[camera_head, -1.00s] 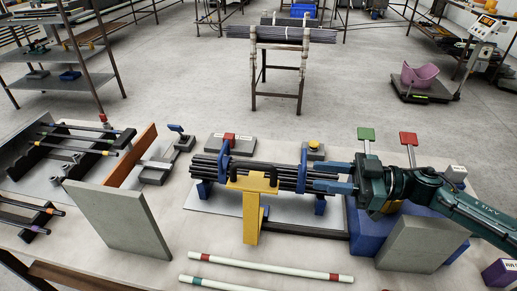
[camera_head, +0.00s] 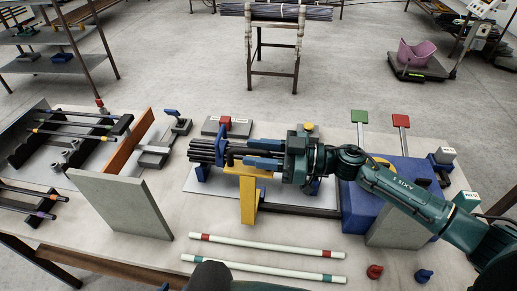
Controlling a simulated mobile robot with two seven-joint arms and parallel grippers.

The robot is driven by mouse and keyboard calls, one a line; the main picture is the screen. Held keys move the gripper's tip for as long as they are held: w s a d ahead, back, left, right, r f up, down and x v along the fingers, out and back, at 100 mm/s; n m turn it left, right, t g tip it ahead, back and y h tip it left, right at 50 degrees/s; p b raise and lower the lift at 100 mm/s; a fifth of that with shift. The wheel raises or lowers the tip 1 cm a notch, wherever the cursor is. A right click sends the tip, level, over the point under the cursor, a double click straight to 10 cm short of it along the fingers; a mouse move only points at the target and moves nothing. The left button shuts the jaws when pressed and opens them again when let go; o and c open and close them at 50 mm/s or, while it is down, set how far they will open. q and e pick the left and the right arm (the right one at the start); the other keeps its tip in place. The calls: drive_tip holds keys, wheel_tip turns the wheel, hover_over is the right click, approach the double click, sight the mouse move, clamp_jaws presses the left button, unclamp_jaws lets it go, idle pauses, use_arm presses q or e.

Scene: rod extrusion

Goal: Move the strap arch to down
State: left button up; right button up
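A bundle of dark rods (camera_head: 203,149) lies across a blue-footed stand on a metal plate. A blue arch (camera_head: 221,142), which looks like the strap arch, stands upright around the bundle near its left end. A yellow bracket (camera_head: 248,198) stands in front of the bundle. My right gripper (camera_head: 247,151) reaches in from the right above the bundle. Its two blue fingers are apart and point left towards the arch, with a small gap left between them and it. The gripper and wrist hide the bundle's right part.
A grey upright panel (camera_head: 121,204) and an orange-brown board (camera_head: 128,149) stand at left. Two pale banded rods lie in front, one with red bands (camera_head: 265,245). Green (camera_head: 359,117) and red (camera_head: 401,121) paddles stand behind the blue block (camera_head: 362,212).

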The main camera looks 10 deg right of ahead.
drive_tip(key=shift+c, duration=0.3)
clamp_jaws()
idle(0.3)
